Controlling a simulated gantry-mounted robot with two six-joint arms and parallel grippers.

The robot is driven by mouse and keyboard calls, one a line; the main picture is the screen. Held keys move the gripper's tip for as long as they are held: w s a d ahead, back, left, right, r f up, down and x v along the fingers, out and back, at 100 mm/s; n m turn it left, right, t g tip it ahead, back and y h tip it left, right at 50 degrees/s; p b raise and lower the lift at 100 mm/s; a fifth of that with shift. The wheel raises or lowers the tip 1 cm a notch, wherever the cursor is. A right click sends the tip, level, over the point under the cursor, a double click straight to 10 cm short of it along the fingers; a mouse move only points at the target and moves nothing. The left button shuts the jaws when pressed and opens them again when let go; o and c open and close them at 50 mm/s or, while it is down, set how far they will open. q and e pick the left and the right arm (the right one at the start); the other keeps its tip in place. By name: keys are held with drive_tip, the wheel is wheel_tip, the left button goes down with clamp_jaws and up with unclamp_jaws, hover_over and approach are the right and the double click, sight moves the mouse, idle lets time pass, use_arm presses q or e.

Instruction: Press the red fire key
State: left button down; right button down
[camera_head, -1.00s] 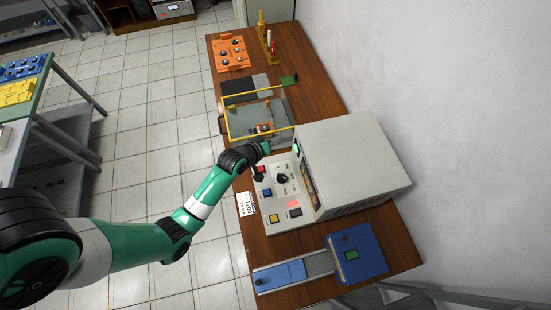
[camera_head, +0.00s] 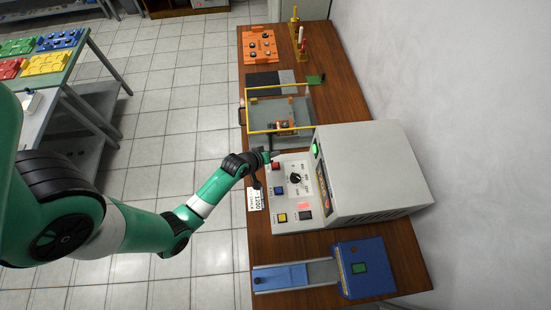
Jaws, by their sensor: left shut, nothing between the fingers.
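The red key (camera_head: 276,166) is on the sloping front panel (camera_head: 292,222) of a large grey console, at the panel's far left corner. The blue key (camera_head: 279,191), yellow key (camera_head: 282,217) and a black knob (camera_head: 295,178) are on the same panel. My left gripper (camera_head: 257,184) is small and dark here, shut and empty. In the picture it sits just left of the red key, by the panel's left edge, and does not cover the key. Its height above the panel is hard to tell. My right gripper is not in view.
A white card reading 1200 (camera_head: 255,200) lies beside the panel. A yellow-framed clear box (camera_head: 280,108) stands behind the console. A blue device (camera_head: 363,268) with a rail is in front. The console housing (camera_head: 370,170) rises on the right, near the wall. A pink patch glows on the panel.

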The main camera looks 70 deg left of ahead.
use_arm(q)
drive_tip(key=b, duration=0.6)
hover_over(274, 167)
wheel_tip(274, 167, down, 7)
drive_tip(key=shift+r, duration=0.2)
drive_tip(key=shift+f, duration=0.45)
idle(1.0)
drive_tip(key=shift+f+b, duration=0.35)
drive_tip(key=shift+f, duration=0.1)
drive_tip(key=shift+f+b, duration=0.4)
drive_tip(key=shift+f, duration=0.15)
idle(0.5)
drive_tip(key=shift+r+p, duration=1)
